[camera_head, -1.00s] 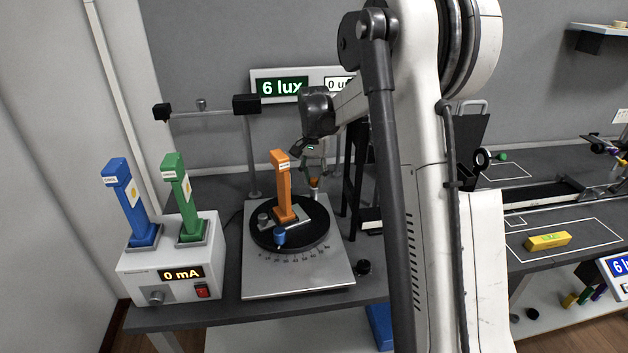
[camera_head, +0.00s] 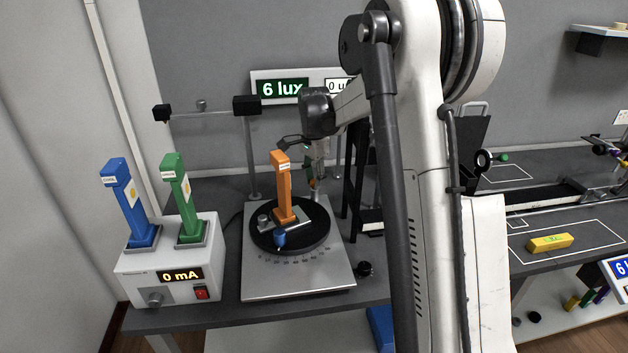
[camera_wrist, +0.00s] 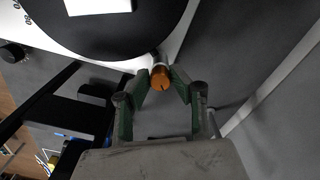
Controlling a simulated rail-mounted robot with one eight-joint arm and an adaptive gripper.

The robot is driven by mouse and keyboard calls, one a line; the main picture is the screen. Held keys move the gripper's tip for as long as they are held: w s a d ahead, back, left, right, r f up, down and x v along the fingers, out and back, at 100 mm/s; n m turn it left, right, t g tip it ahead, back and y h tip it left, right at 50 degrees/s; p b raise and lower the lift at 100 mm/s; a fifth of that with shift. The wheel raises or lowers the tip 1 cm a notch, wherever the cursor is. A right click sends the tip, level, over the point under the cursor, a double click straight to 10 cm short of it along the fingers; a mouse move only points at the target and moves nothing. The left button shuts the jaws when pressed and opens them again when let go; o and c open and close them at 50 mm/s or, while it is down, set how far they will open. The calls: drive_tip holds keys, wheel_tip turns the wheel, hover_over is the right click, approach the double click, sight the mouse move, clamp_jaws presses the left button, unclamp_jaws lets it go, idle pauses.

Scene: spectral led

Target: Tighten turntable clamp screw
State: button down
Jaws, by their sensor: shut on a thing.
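The turntable is a round black disc (camera_head: 312,228) on a grey base plate (camera_head: 298,285). It also shows at the top of the wrist view (camera_wrist: 105,32). An orange block (camera_head: 283,190) stands upright on it, beside a small blue knob (camera_head: 279,239). An orange clamp screw head (camera_wrist: 161,79) with a slot mark sits at the disc's edge, on a short grey stem. My gripper (camera_wrist: 160,86) has its green fingertips shut on this screw head from both sides. In the head view my gripper (camera_head: 313,180) is behind the disc, and the screw is mostly hidden.
A blue block (camera_head: 132,205) and a green block (camera_head: 183,200) stand on a white supply box (camera_head: 172,260) reading 0 mA. A black frame (camera_head: 355,180) stands close right of my gripper. A display (camera_head: 285,87) reads 6 lux. A yellow block (camera_head: 549,242) lies on the right bench.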

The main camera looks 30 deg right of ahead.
sight(313, 181)
idle(0.3)
drive_tip(key=c, duration=1.5)
unclamp_jaws()
drive_tip(key=shift+c, duration=0.2)
drive_tip(key=shift+r, duration=0.1)
wheel_tip(313, 181, up, 12)
